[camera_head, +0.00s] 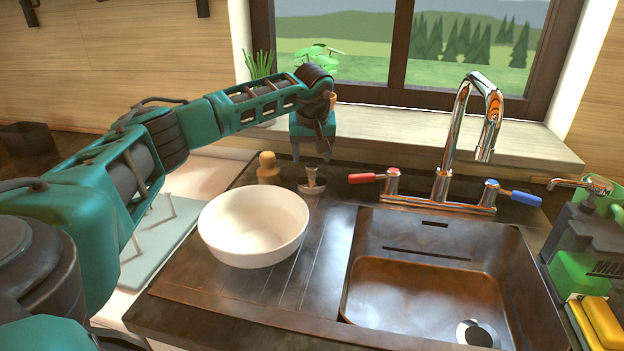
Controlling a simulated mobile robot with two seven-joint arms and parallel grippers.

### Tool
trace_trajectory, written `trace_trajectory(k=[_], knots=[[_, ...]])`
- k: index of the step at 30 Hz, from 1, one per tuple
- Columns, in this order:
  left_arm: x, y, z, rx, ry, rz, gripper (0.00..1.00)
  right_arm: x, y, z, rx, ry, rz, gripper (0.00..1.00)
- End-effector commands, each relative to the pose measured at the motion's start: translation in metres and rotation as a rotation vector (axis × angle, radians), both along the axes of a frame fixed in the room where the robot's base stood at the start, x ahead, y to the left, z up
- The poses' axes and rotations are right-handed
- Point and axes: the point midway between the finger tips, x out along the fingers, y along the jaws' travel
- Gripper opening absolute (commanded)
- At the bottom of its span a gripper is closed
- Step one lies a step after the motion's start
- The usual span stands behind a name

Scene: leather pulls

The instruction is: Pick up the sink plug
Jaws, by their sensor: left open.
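What looks like the sink plug (312,184), a small piece with a pale flared rim and a thin upright stem, stands on the dark counter behind the white bowl. My left gripper (312,156) is open and points down over it, one finger on each side of the space above the stem. The fingertips look close to the top of the stem; I cannot tell whether they touch it. The gripper looks empty. The sink drain (478,334) shows at the bottom right of the basin. My right gripper is not in view.
A wooden knobbed piece (268,168) stands just left of the plug. A white bowl (254,226) sits in front on the drainboard. The tap (442,180) with red and blue handles stands to the right, behind the sink (515,275). Potted plants are on the sill.

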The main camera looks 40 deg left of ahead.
Motion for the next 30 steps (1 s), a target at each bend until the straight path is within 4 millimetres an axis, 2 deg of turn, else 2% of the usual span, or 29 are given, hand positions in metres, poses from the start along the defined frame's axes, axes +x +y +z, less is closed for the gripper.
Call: trace_trajectory(k=[6,16,30], knots=[[0.01,0.009,-0.03,0.0,0.003,0.0,0.65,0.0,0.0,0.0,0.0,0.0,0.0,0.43],[0.012,0.011,-0.037,0.0,0.0,-0.001,0.65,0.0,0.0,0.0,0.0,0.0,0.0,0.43],[0.012,0.011,-0.037,0.0,0.0,0.0,0.21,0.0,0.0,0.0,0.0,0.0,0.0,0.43]])
